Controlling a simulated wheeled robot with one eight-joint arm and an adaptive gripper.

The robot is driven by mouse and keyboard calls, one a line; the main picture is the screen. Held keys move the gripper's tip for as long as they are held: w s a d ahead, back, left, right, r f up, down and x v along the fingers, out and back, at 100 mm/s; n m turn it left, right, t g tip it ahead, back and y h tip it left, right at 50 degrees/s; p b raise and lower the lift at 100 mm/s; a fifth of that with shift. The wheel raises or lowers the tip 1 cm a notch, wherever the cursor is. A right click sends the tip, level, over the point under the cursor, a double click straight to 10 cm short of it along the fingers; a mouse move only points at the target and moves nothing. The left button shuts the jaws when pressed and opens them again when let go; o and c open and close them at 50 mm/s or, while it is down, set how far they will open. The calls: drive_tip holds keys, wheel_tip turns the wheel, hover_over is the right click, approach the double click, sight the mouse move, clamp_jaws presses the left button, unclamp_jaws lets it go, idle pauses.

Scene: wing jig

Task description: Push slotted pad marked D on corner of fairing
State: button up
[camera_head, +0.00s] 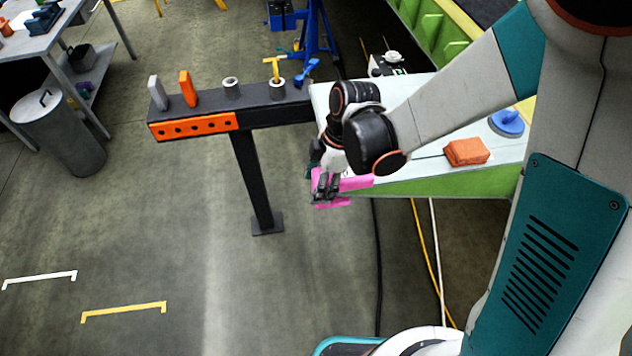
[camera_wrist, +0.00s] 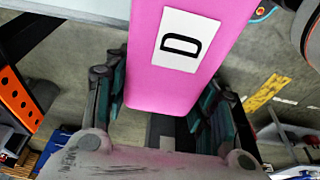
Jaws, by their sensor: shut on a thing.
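The pink slotted pad (camera_wrist: 175,75) carries a white label with a black D in the wrist view. In the head view the pad (camera_head: 355,183) is at the near left corner of the fairing (camera_head: 425,173), which has a pale top and a green edge. My gripper (camera_head: 325,190) is shut on the pad, its fingers (camera_wrist: 165,105) on both sides of it. The gripper and wrist hide part of the pad and the corner. I cannot tell how far the slot sits over the fairing's edge.
A dark beam (camera_head: 275,113) with an orange perforated plate (camera_head: 195,127) stands left of the fairing, with upright pieces and rings on top. An orange block (camera_head: 466,151) and a blue round piece (camera_head: 507,122) lie on the fairing. Floor (camera_head: 200,240) in front is mostly clear; cables run below.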

drive_tip(key=shift+w+d, duration=0.15)
drive_tip(key=shift+d, duration=0.55)
drive_tip(key=o, duration=1.2)
drive_tip(key=shift+d, duration=0.15)
drive_tip(key=v, duration=1.1)
drive_tip(key=shift+r, duration=0.45)
